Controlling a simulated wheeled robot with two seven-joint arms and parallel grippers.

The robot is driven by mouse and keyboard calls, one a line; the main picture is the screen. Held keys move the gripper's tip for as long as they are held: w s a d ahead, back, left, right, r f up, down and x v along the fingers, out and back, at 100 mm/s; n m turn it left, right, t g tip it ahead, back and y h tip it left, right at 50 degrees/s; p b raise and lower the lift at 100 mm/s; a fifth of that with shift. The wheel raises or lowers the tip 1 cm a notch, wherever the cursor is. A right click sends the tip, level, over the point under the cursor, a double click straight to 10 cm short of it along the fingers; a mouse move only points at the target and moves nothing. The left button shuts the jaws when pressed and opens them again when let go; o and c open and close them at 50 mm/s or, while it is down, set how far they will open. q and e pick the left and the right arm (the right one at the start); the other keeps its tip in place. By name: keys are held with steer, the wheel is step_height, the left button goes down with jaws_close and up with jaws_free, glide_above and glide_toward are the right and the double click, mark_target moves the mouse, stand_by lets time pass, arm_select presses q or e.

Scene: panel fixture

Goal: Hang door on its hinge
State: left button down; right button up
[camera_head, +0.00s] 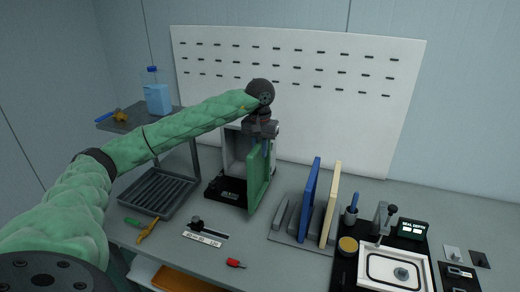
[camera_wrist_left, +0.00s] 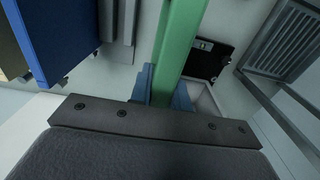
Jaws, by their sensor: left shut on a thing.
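A green door panel (camera_head: 258,182) stands upright at the front right of a grey open box (camera_head: 237,147) on a black base (camera_head: 228,191). My left gripper (camera_head: 264,146) reaches over from the left and is shut on the door's top edge. In the left wrist view the door (camera_wrist_left: 181,35) runs between the blue fingers (camera_wrist_left: 161,88). The door looks close to the box's side; whether it sits on the hinge is hidden. My right gripper is not in view.
A rack (camera_head: 309,240) holds a blue panel (camera_head: 309,198) and a cream panel (camera_head: 331,204) to the right. A slotted tray (camera_head: 159,191) lies left. A seal-depth device (camera_head: 397,266) stands at the right.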

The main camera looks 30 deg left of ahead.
arm_select(q)
steer(key=shift+f+b, duration=0.9)
steer(key=shift+f, duration=0.1)
steer(key=c, duration=1.3)
jaws_free()
steer(key=shift+o, duration=0.2)
steer(key=shift+r+b, duration=0.3)
steer(key=shift+r, duration=0.3)
steer(key=shift+r+b, duration=0.9)
steer(key=shift+r, duration=2.45)
